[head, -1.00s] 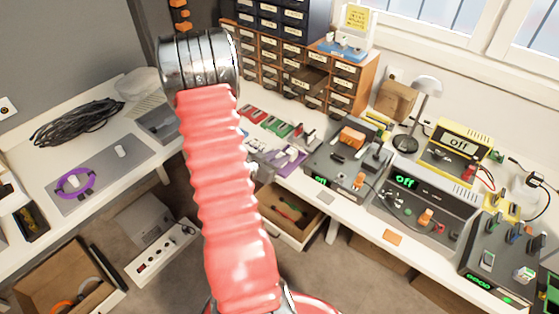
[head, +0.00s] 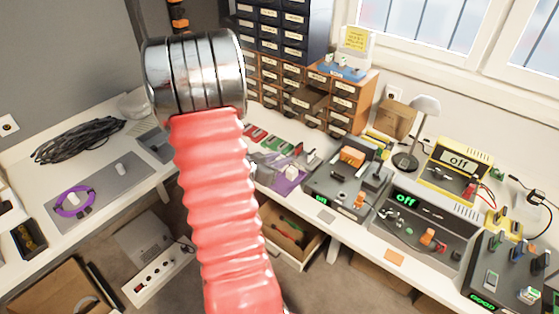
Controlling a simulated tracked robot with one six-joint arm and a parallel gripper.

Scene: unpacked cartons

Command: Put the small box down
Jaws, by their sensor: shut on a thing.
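My gripper is not in view. Only my red ribbed arm and its metal collar show, rising through the left middle of the head view. Whatever my gripper holds is hidden, so I cannot see a held small box. A small brown cardboard box (head: 397,118) stands on the bench at the back, left of the desk lamp (head: 413,135). I cannot tell whether it is the task's box.
The right bench holds dark device units (head: 422,225) and a yellow meter (head: 455,170). Drawer cabinets (head: 300,85) stand behind. An open drawer (head: 290,237) juts out below. The left bench has a grey mat (head: 105,185), a purple ring (head: 74,203) and bare white surface.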

